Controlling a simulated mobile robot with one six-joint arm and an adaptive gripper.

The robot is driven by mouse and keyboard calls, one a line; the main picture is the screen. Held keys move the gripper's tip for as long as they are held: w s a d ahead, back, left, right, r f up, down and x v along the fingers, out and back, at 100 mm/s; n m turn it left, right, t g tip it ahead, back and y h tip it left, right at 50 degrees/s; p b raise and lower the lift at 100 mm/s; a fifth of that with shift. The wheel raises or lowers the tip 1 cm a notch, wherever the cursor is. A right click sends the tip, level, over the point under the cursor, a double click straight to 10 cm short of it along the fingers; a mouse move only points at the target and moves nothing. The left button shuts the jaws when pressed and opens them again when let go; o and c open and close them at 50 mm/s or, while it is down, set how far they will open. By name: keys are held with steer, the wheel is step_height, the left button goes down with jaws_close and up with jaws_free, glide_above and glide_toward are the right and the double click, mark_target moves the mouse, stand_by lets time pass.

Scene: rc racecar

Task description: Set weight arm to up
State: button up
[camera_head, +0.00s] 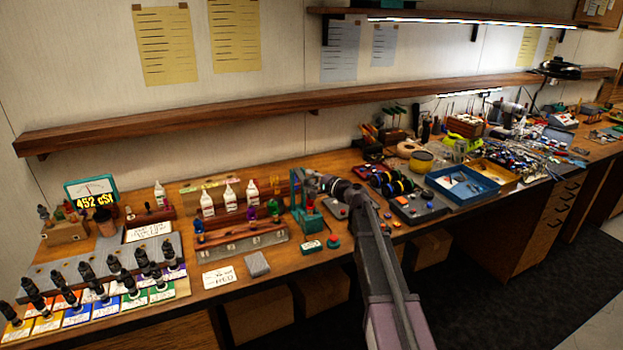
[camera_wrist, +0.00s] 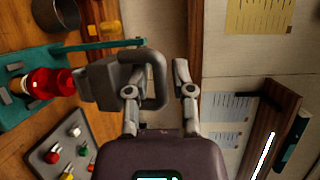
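A teal device (camera_head: 305,212) stands near the middle of the bench, with my gripper (camera_head: 318,183) at its upper right side. In the wrist view, which is turned sideways, the device shows a teal base (camera_wrist: 15,115), a teal bar (camera_wrist: 95,46) and a grey block (camera_wrist: 98,86) with a looped grey handle (camera_wrist: 157,75). I take the block and handle to be part of the weight arm. My gripper (camera_wrist: 160,92) is open, one finger overlapping the handle's opening and the other beyond its outer side, with a visible gap. Contact cannot be told.
A red knob-like part (camera_wrist: 50,83) sits by the teal base. A grey button box (camera_wrist: 60,145) is nearby. White bottles (camera_head: 230,198) stand left of the device, and cable spools (camera_head: 391,184) and a blue tray (camera_head: 458,187) lie right. A wooden shelf (camera_head: 200,115) runs above.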

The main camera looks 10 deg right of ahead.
jaws_close()
